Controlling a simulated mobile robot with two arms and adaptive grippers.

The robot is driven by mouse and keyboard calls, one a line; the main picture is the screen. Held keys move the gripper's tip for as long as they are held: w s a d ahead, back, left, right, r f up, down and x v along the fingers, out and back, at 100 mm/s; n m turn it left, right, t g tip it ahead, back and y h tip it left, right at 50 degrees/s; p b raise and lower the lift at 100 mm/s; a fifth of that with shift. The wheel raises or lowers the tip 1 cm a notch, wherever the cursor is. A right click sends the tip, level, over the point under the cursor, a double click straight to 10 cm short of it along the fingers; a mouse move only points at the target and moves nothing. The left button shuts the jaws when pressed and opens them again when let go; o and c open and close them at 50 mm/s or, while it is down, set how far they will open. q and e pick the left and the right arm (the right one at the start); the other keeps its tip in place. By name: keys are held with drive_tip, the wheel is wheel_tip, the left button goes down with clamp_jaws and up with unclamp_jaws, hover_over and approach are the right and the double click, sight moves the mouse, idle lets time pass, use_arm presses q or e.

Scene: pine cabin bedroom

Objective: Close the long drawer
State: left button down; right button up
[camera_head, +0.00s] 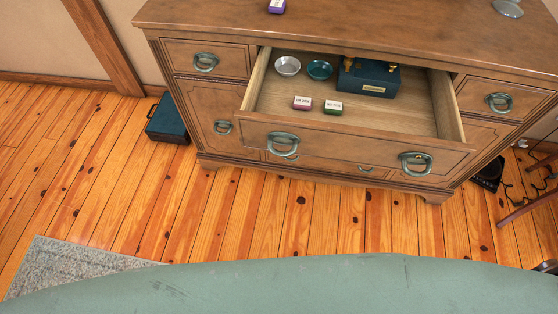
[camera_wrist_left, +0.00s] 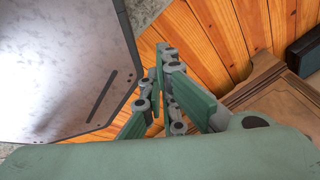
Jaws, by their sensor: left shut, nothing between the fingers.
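The long drawer (camera_head: 350,142) is in the top middle of a brown wooden dresser (camera_head: 420,30) in the head view. It is pulled open, its front standing out from the dresser and its inside showing. Two ring handles hang on its front, one at the left (camera_head: 283,143) and one at the right (camera_head: 415,163). My left gripper (camera_wrist_left: 163,65) shows only in the left wrist view, shut and empty above the floor. Part of the dresser (camera_wrist_left: 280,110) is to its right there, apart from it. My right gripper is in neither view.
The drawer holds two small dishes (camera_head: 288,66) (camera_head: 320,69), a dark blue box (camera_head: 368,79), and a purple (camera_head: 302,103) and a green (camera_head: 333,107) small box. A dark teal case (camera_head: 167,120) stands left of the dresser. The floor in front (camera_head: 300,220) is clear.

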use_arm(q)
drive_tip(key=w+d+r+m+t+h+b, duration=0.1)
drive_tip(key=w+d+r+m+t, duration=0.3)
drive_tip(key=w+d+r, duration=0.5)
drive_tip(key=m+t+h+b, duration=0.1)
drive_tip(key=m+t+h, duration=0.1)
drive_tip(key=m+t, duration=0.5)
approach(282, 153)
drive_tip(key=p+x, duration=0.3)
drive_tip(key=x, duration=0.3)
drive_tip(key=shift+r, duration=0.1)
drive_tip(key=shift+w+d+f, duration=0.1)
drive_tip(key=shift+w+f, duration=0.1)
drive_tip(key=shift+w, duration=0.3)
